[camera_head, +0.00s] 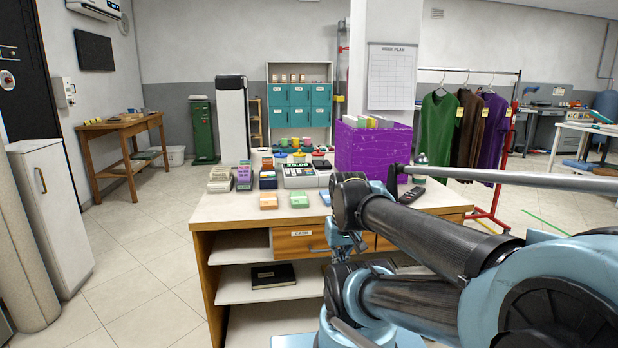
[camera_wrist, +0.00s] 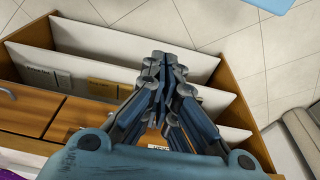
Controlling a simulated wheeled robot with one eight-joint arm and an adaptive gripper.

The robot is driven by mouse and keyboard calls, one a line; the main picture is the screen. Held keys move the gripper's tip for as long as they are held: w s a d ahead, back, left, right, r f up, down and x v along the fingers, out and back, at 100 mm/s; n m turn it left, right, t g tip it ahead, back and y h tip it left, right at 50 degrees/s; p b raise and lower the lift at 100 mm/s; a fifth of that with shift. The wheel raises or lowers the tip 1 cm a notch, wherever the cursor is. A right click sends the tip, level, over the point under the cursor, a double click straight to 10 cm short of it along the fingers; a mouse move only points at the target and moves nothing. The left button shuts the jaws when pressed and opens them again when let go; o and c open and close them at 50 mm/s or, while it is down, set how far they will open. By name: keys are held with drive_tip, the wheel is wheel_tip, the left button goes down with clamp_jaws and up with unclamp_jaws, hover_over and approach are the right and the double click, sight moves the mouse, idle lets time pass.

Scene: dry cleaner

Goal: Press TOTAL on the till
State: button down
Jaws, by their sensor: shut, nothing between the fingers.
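The till (camera_head: 300,175) is a small grey machine with a keypad on the counter top (camera_head: 235,207), seen in the head view. Its key labels are too small to read, so I cannot make out TOTAL. My gripper (camera_wrist: 165,62) is shut and empty in the wrist view, its fingertips together. In the head view my gripper (camera_head: 343,242) is partly hidden by my arm, low in front of the counter's drawers and below the till. The till is not visible in the wrist view.
Colored pads (camera_head: 299,199) lie in front of the till. A purple box (camera_head: 372,147) stands right of it, with a dark remote (camera_head: 411,195) and a bottle (camera_head: 420,168) nearby. Below are the CASH drawer (camera_head: 300,241) and open shelves with a dark book (camera_head: 273,275). Floor at left is clear.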

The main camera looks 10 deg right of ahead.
drive_tip(key=w+a+r+n+t, duration=0.1)
drive_tip(key=w+r+n, duration=0.1)
drive_tip(key=w+r, duration=0.4)
drive_tip(key=w+r+n+t, duration=0.1)
drive_tip(key=w+r, duration=0.3)
drive_tip(key=w, duration=0.4)
wheel_tip(320, 180, up, 11)
drive_tip(key=n+t+y, duration=0.2)
drive_tip(key=n+t, duration=0.3)
drive_tip(key=n, duration=0.3)
hover_over(308, 174)
drive_tip(key=shift+w, duration=0.2)
drive_tip(key=shift+f, duration=0.15)
drive_tip(key=shift+d+f, duration=0.1)
drive_tip(key=shift+f, duration=4.2)
drive_tip(key=shift+f, duration=0.1)
drive_tip(key=shift+f, duration=0.25)
